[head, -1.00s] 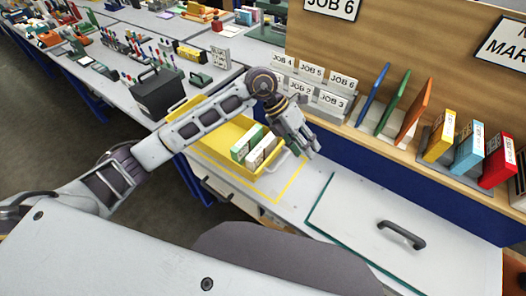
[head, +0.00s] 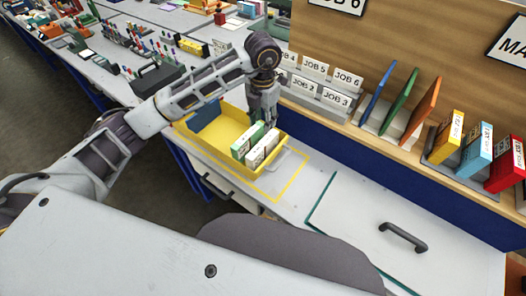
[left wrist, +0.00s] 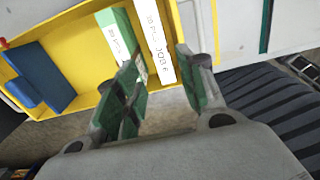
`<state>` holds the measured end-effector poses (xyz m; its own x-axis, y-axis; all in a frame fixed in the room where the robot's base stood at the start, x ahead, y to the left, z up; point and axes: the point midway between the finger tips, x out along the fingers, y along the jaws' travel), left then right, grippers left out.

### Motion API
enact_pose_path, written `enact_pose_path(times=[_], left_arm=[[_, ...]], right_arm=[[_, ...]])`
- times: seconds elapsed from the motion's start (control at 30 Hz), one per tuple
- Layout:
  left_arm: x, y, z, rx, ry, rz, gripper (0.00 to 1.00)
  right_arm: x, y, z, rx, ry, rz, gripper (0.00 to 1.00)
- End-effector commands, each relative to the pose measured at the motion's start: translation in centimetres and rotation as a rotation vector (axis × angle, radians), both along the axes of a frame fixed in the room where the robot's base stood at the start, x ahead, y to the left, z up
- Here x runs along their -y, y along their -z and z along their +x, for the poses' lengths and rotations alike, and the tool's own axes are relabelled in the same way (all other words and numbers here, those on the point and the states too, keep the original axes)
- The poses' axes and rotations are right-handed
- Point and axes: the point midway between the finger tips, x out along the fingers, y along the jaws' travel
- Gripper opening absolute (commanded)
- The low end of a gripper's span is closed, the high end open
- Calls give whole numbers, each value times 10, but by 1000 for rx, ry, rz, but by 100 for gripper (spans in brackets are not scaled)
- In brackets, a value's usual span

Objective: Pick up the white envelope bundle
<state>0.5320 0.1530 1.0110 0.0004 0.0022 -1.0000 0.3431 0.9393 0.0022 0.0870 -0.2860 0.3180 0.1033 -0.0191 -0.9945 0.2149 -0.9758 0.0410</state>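The white envelope bundle (head: 265,148) stands on edge at the right end of the yellow tray, beside a green bundle (head: 246,142). In the left wrist view the white bundle (left wrist: 159,45) lies beyond the gap between my fingers, with the green bundle (left wrist: 117,38) on its left. My left gripper (head: 266,123) points down just behind the two bundles. It also shows in the left wrist view (left wrist: 160,88), with its green-padded fingers apart and nothing between them. I cannot tell whether a finger touches a bundle. My right gripper is not in view.
The yellow tray (head: 183,124) also holds a blue item (head: 205,118) at its left. Job card holders (head: 312,92) stand behind it. A white panel with a dark handle (head: 403,236) lies at the right. Colored folders and boxes line the shelf at the right.

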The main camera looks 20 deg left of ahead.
Motion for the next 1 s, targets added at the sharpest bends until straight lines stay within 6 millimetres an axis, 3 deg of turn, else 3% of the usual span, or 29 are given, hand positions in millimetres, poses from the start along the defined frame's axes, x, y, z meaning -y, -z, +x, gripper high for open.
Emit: enact_pose_path(times=[0.27,0.8,1.0], left_arm=[[1,15,0,-2,1,-2,39],[0,80,0,-3,0,-2,39],[1,86,1,0,1,-2,39]], right_arm=[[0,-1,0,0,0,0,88],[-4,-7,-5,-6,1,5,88],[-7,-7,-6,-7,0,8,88]])
